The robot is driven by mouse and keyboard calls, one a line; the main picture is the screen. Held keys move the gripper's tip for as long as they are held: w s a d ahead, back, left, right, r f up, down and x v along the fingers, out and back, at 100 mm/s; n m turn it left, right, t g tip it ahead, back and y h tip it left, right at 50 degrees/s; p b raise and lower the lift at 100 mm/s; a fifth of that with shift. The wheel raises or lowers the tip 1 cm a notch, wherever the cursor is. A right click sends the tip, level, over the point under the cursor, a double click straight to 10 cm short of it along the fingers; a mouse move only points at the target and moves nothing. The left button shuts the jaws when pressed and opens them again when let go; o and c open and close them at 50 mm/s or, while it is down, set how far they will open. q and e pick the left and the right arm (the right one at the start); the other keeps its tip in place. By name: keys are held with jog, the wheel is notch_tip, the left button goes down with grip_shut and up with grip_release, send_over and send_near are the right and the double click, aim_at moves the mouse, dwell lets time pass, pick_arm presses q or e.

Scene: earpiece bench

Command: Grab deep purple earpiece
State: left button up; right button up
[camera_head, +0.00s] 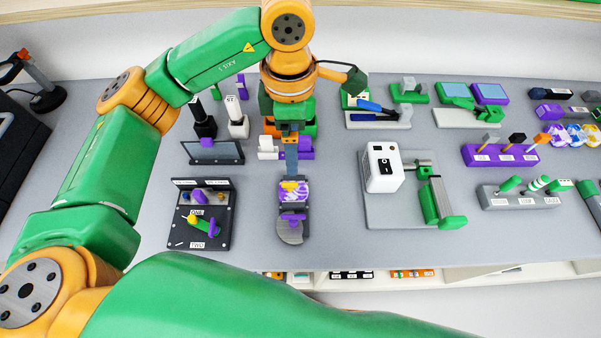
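A black case (180,226) with compartments labelled ONE and TWO lies on the bench at the left. A small deep purple piece (198,196) sits in the upper part of the case, perhaps the earpiece. A yellow and green piece (198,221) and another purple piece (213,231) are in the lower part. My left gripper (290,138) points down over the bench, above and to the right of the case, apart from it. Its fingertips are too small and overlapped to tell whether they are open. My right gripper is not in view.
A grey stand with a purple-and-white item (293,191) is just below my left gripper. A dark tilted panel (213,152) stands behind the case. A white device (382,168) and green clamp (436,201) are at the right. Bare bench lies between the case and the stand.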

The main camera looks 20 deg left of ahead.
pick_arm(q)
jog(key=b, duration=0.6)
send_over(293, 183)
notch_tip(293, 183, down, 7)
jog(key=shift+w+r, duration=0.15)
jog(key=shift+f+p, duration=0.2)
jog(key=shift+p, duration=0.1)
jog(key=f+p, duration=0.3)
jog(key=shift+s+f, duration=0.2)
jog(key=shift+f, duration=0.05)
notch_tip(293, 183, down, 3)
jog(key=shift+s+a+r, duration=0.1)
jog(key=shift+r, duration=0.1)
jog(key=shift+f, duration=0.15)
jog(key=shift+c, duration=0.9)
grip_shut()
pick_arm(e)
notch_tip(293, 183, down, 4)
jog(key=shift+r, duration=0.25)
